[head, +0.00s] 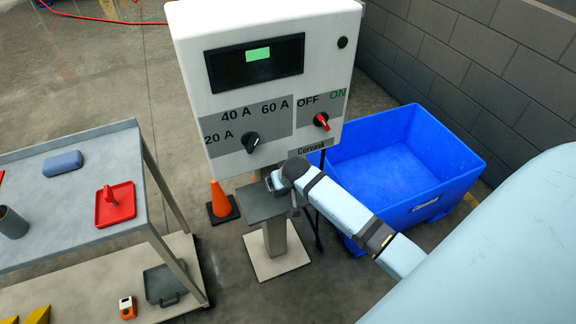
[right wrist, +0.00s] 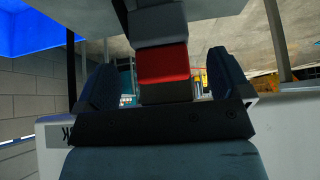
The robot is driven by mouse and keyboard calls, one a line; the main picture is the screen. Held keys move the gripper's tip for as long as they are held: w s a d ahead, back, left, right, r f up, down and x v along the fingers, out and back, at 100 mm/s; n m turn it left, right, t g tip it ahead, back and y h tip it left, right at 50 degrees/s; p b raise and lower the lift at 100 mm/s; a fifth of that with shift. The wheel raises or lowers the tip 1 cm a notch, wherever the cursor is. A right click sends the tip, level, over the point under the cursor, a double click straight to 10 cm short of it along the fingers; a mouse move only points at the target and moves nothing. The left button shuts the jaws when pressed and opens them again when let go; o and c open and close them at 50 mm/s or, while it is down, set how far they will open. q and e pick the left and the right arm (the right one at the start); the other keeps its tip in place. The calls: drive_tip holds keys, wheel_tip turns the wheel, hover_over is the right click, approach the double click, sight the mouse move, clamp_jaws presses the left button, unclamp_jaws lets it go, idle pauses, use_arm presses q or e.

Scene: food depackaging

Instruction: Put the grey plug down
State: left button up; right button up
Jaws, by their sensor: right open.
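My right gripper (head: 276,184) is at the top of the grey pedestal (head: 262,208), in front of the white control cabinet (head: 190,50). In the right wrist view the right gripper (right wrist: 162,82) is open, with one dark finger on each side. Between the fingers is a block-shaped plug (right wrist: 158,22), grey with a red band. Gaps show between it and both fingers. Its far end overlaps the pedestal top (right wrist: 222,8) in that view; I cannot tell whether it touches. In the head view the plug is mostly hidden by my gripper. My left gripper is not in view.
A blue bin (head: 395,160) stands right of the pedestal, near a block wall. An orange cone (head: 219,198) stands to its left. A grey cart (head: 90,150) at left holds a blue case (head: 63,163) and a red tray (head: 121,213). The cabinet is close behind my right gripper.

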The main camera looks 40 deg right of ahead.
drive_tip(key=d+v, duration=0.1)
drive_tip(key=v, duration=0.6)
drive_tip(key=s+a+f+n+t+y, duration=0.2)
drive_tip(key=s+a+f+n, duration=0.1)
drive_tip(key=s+a, duration=0.5)
drive_tip(key=s+a+f+n+t+y, duration=0.2)
drive_tip(key=s+a+f+n+y, duration=0.1)
drive_tip(key=s+a, duration=0.6)
drive_tip(key=s, duration=0.4)
drive_tip(key=shift+f+t, duration=0.3)
drive_tip(key=shift+f, duration=0.1)
